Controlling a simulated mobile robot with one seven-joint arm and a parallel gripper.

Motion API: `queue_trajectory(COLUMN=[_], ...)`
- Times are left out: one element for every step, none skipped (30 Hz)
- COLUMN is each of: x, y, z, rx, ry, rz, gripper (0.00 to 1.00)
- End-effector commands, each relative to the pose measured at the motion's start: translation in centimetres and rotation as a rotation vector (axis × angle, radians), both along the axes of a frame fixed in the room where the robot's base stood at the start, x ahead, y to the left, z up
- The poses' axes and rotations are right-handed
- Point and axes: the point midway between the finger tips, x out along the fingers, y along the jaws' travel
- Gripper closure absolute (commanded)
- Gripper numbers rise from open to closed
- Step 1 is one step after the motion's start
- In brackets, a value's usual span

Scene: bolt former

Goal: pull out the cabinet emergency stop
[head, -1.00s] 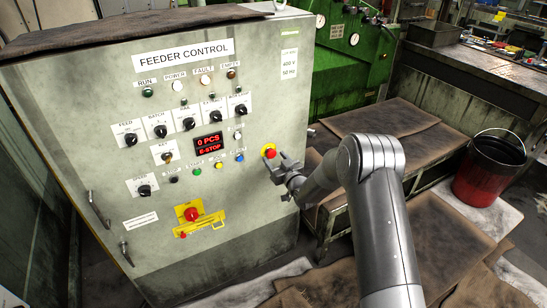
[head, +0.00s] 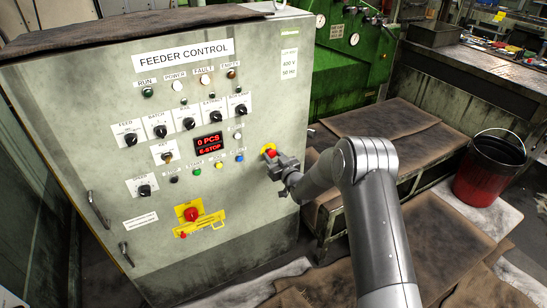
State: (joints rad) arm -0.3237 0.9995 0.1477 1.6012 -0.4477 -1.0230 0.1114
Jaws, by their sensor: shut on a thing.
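The feeder control cabinet (head: 170,255) stands at the left, its front face toward me. Its emergency stop, a red mushroom button (head: 270,153) on a yellow plate, sits at the right side of the panel. My gripper (head: 273,158) is at the button with its jaws shut on it, and the fingers hide the lower part of the button. The red display (head: 208,143) reads "0 PCS" and "E-STOP".
A red rotary switch (head: 191,214) on a yellow plate sits lower on the panel. Coloured push buttons and black knobs (head: 189,123) lie left of my gripper. A low bench (head: 370,130) and a red-black bucket (head: 487,175) stand to the right.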

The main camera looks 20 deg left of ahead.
Motion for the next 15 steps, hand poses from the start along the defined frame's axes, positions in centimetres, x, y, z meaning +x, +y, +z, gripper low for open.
queue_trajectory(x=[-0.03, -0.03, -0.03, -0.04, -0.04, -0.06, -0.13, -0.23, -0.42, -0.57, -0.67, -0.74, -0.74, -0.74, -0.74], y=[0.03, 0.03, 0.03, 0.04, 0.04, -0.02, -0.12, -0.29, -0.55, -0.71, -0.8, -0.8, -0.77, -0.77, -0.77], z=[0.0, 0.01, 0.01, 0.01, 0.01, 0.01, 0.0, 0.01, -0.01, -0.02, -0.01, -0.01, -0.01, -0.03, -0.04], rx=[0.0, 0.0, 0.0, 0.0, 0.0, 0.0, 0.001, 0.001, 0.001, 0.001, 0.001, 0.001, 0.0, 0.0, 0.0], ry=[0.0, 0.0, 0.0, 0.0, 0.0, 0.0, 0.001, 0.001, 0.002, 0.002, 0.001, 0.001, 0.0, 0.0, 0.0], rz=[0.001, 0.001, 0.001, 0.001, 0.001, 0.001, 0.0, 0.0, -0.001, -0.002, -0.001, -0.001, 0.0, 0.0, 0.0], gripper=[0.83, 0.86, 0.89, 0.92, 0.92, 0.92, 0.92, 0.92, 0.92, 0.92, 0.92, 0.92, 0.91, 0.92, 0.92])
